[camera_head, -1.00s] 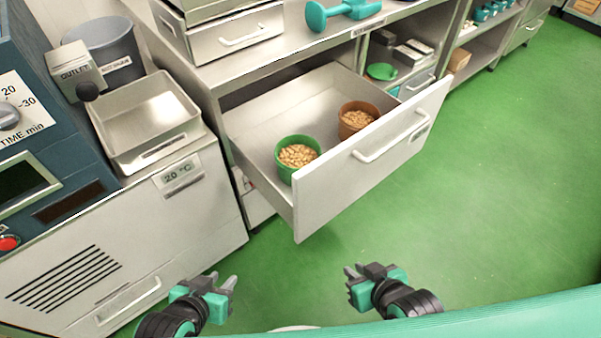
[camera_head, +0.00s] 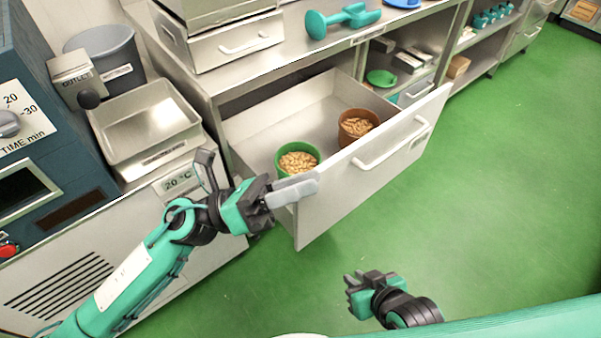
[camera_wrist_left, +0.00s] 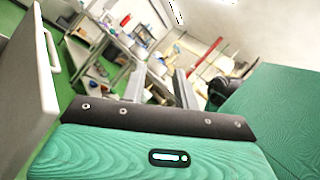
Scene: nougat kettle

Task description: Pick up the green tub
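The green tub (camera_head: 283,147) stands upright in the open drawer, near its front left corner, filled with pale nuts (camera_head: 298,162). My left gripper (camera_head: 251,177) is raised just left of and in front of the drawer's near corner. Its two fingers are spread wide with nothing between them; one overlaps the drawer front in the picture. The open fingers also show in the left wrist view (camera_wrist_left: 160,88), where the tub is not seen. My right gripper (camera_head: 352,290) is low over the floor, away from the drawer, with its fingers apart and empty.
The open drawer (camera_head: 365,170) juts out from the steel counter. A brown tub (camera_head: 357,125) of nuts stands in it, to the right. A steel tray (camera_head: 143,118) sits on the machine at left. The green floor (camera_head: 480,210) at right is clear.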

